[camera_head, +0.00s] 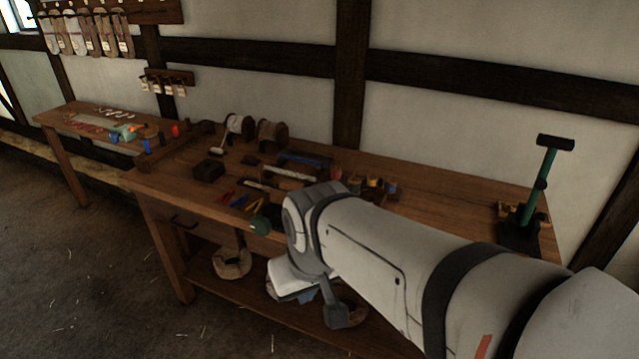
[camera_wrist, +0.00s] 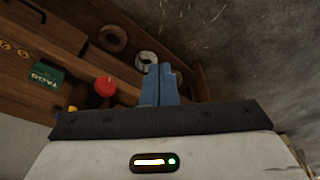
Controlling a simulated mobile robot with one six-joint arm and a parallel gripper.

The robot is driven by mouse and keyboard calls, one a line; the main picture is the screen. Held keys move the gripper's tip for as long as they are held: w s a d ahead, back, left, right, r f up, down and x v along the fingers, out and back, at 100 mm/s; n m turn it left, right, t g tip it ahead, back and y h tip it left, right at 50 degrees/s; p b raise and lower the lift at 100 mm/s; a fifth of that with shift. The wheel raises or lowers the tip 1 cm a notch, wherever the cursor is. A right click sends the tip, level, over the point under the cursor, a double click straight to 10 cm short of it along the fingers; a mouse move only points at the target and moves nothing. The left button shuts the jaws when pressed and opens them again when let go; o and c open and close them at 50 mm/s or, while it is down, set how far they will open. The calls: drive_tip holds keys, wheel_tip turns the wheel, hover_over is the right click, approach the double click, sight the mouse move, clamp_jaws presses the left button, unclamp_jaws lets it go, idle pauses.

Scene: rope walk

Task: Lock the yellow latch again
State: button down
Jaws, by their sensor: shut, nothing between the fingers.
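My gripper (camera_wrist: 161,70) shows in the wrist view as two blue fingers side by side, shut and empty. In the head view it hangs in front of the workbench's front edge, mostly hidden by my wrist; only a bit of blue (camera_head: 305,297) shows. I cannot make out the yellow latch for certain in either view. A small yellow piece (camera_wrist: 72,109) shows in the wrist view, left of the fingers and partly cut off by the gripper body. A red round knob (camera_wrist: 105,86) is between it and the fingers, apart from them.
The workbench (camera_head: 440,207) carries spools (camera_head: 272,133), small tools and a green-handled post tool (camera_head: 540,180). Rope coils (camera_head: 232,263) lie on its lower shelf. A green TAGS box (camera_wrist: 47,75) is at left in the wrist view. The floor (camera_head: 90,270) at left is open.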

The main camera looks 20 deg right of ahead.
drive_tip(key=shift+s, duration=0.15)
drive_tip(key=w+d+f+m+t+y+b, duration=0.1)
drive_tip(key=w+d+f+m+y+b, duration=0.3)
drive_tip(key=m, duration=0.6)
drive_tip(key=w+d+f+m+t+y+b, duration=0.1)
drive_tip(key=w+d+f+m+t+y, duration=0.3)
drive_tip(key=m, duration=0.6)
drive_tip(key=s+d+m+t+h+b, duration=0.2)
drive_tip(key=d+m+t+h, duration=0.4)
drive_tip(key=d+m, duration=0.8)
drive_tip(key=s+d, duration=0.1)
drive_tip(key=d, duration=0.6)
drive_tip(key=shift+d+r+m+b, duration=0.3)
drive_tip(key=shift+d+r+b, duration=0.05)
drive_tip(key=shift+w, duration=0.1)
